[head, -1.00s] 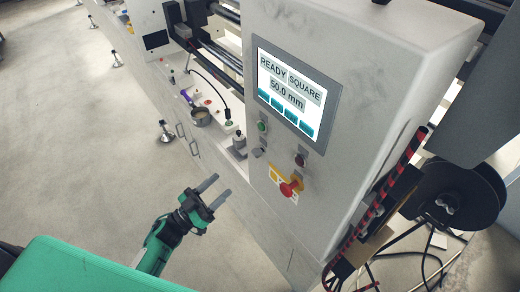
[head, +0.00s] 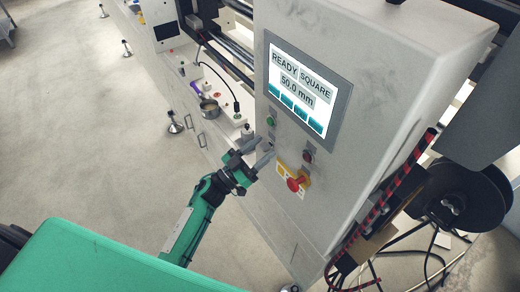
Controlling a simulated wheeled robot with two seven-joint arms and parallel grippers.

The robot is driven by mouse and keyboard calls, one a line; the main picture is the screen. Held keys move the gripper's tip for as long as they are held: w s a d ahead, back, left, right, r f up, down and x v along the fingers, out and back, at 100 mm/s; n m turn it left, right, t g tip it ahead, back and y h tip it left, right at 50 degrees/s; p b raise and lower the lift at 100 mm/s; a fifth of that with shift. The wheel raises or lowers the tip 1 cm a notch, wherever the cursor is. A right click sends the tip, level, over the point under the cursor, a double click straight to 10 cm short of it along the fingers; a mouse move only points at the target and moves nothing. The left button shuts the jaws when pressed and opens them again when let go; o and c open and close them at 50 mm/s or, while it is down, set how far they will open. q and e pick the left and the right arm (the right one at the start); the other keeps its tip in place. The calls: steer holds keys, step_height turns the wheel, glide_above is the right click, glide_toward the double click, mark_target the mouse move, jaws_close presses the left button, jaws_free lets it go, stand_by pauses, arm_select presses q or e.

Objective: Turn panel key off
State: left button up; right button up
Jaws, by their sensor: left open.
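The control panel (head: 360,110) is the pale front of a tall cabinet. Its small grey key switch (head: 269,145) sits below the green button (head: 271,121) and is partly hidden by my gripper, so I cannot tell which way the key points. My left gripper (head: 264,149) is open, with its two grey fingertips at the key switch, one on either side of it in the picture. I cannot tell whether they touch it. My right gripper is not in view.
A lit screen (head: 302,92) reads READY SQUARE 50.0 mm. A dark red button (head: 308,156) and a red stop knob (head: 296,184) on a yellow plate stand right of the gripper. A black reel (head: 465,195) is at the right.

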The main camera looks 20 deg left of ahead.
arm_select(q)
steer(key=c, duration=1)
steer(key=shift+m, duration=0.4)
steer(key=m+g, duration=0.3)
steer(key=m, duration=0.4)
steer(key=m+g+h+b, duration=0.1)
steer(key=m+g, duration=0.2)
steer(key=m, duration=0.4)
steer(key=m+g+h+b, duration=0.1)
steer(key=m+g, duration=0.1)
steer(key=m, duration=0.5)
steer(key=shift+w+a+r+m+g, duration=0.1)
steer(key=shift+r+m+g, duration=0.05)
steer(key=shift+m+g, duration=0.2)
